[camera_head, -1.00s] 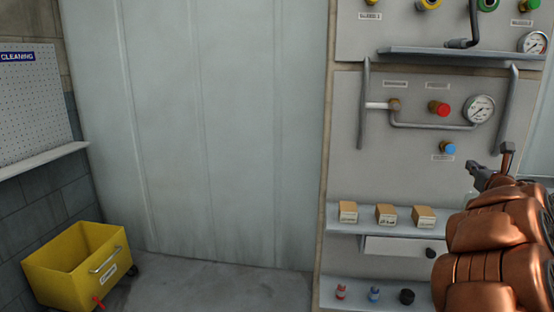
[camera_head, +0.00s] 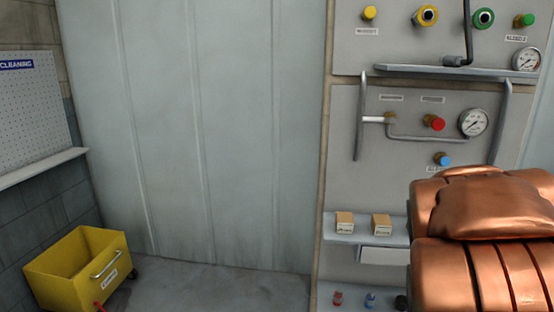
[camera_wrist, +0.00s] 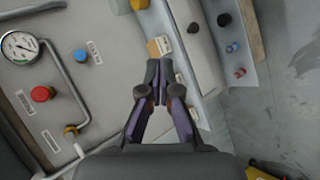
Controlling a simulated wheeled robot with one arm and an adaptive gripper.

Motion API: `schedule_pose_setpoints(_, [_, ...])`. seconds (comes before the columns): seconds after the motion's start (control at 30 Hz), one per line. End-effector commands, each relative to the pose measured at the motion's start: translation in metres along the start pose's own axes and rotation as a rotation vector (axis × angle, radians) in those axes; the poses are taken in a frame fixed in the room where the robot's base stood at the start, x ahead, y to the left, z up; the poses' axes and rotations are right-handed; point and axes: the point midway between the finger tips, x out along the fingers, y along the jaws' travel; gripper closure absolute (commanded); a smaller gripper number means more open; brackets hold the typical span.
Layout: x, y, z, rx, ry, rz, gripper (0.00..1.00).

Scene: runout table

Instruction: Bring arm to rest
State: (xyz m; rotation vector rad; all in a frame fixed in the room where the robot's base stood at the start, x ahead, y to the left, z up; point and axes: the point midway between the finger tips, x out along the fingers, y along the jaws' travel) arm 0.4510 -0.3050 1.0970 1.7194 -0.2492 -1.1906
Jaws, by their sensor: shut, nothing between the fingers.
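My gripper (camera_wrist: 160,80) shows in the wrist view with its dark fingertips together and nothing between them. It is in front of the grey panel (camera_wrist: 110,20), with a small tan box (camera_wrist: 158,46) just beyond the tips. In the head view my copper-coloured arm (camera_head: 485,240) fills the lower right corner and hides part of the panel's shelves. The gripper itself is not visible in the head view.
The panel carries a gauge (camera_head: 473,122), a red knob (camera_head: 434,123), a blue knob (camera_head: 442,159) and pipes. Tan boxes (camera_head: 345,222) stand on a shelf (camera_head: 338,238). A yellow bin (camera_head: 75,262) is at lower left. The floor (camera_head: 220,290) between is clear.

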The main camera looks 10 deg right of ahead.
Motion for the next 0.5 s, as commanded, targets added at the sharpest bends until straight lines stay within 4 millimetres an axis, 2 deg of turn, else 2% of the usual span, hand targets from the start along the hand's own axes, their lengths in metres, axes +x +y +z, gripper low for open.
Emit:
schedule_pose_setpoints(0.03, [-0.016, -0.022, -0.007, 0.071, 0.006, -0.070, 1.00])
schedule_pose_setpoints(0.23, [-0.076, -0.127, -0.016, 0.326, -0.057, -0.376, 1.00])
schedule_pose_setpoints(0.4, [-0.141, -0.211, -0.013, 0.454, -0.169, -0.623, 1.00])
schedule_pose_setpoints(0.5, [-0.181, -0.252, -0.006, 0.496, -0.249, -0.744, 1.00])
